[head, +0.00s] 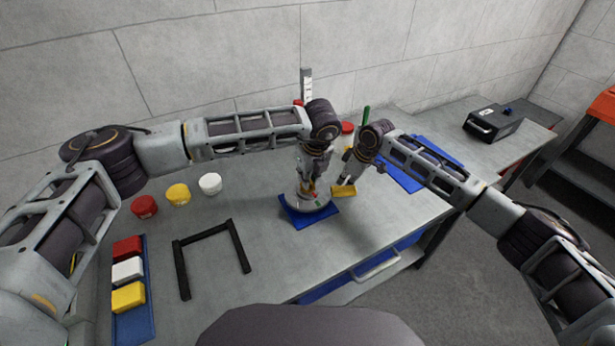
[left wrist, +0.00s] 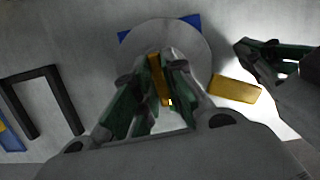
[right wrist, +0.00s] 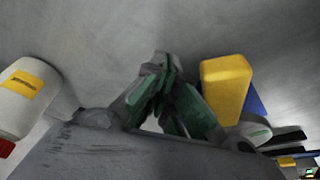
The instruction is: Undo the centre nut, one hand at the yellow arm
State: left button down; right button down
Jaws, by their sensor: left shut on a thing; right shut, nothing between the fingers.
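The hub's round grey base (head: 308,203) stands on a blue pad on the table; it also shows in the left wrist view (left wrist: 190,35). My left gripper (head: 311,188) points down over its centre. Its fingers (left wrist: 158,85) are shut on a narrow yellow part (left wrist: 155,72); they hide the centre, and I cannot tell whether this part is the nut. A yellow block (head: 344,191), apparently the yellow arm's end, is right of the base; it shows in both wrist views (left wrist: 235,88) (right wrist: 227,88). My right gripper (right wrist: 162,82) is shut and empty beside that block, apart from it.
Red (head: 144,206), yellow (head: 178,194) and white (head: 210,183) round pots stand at left. A blue tray (head: 133,320) holds coloured blocks. A black U-shaped frame (head: 212,236) lies in front. A white bottle (right wrist: 25,95) is near my right gripper. A dark box (head: 492,122) is at far right.

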aim_at(351, 191)
pick_arm(q)
jog(key=n+g+y, duration=0.1)
jog(key=n, duration=0.5)
jog(key=shift+f, duration=0.1)
jog(key=shift+n+g, duration=0.45)
jog(key=shift+n, duration=1.45)
jog(key=shift+n+g, duration=0.45)
jog(key=shift+n, duration=1.45)
pick_arm(e)
jog(key=shift+s, duration=0.25)
jog(key=shift+s+d, duration=0.15)
jog(key=shift+s, duration=1.15)
pick_arm(q)
jog(key=shift+s, duration=0.1)
pick_arm(e)
jog(key=shift+s, duration=0.35)
pick_arm(q)
jog(key=shift+f, duration=0.1)
pick_arm(e)
jog(key=shift+s, duration=1.1)
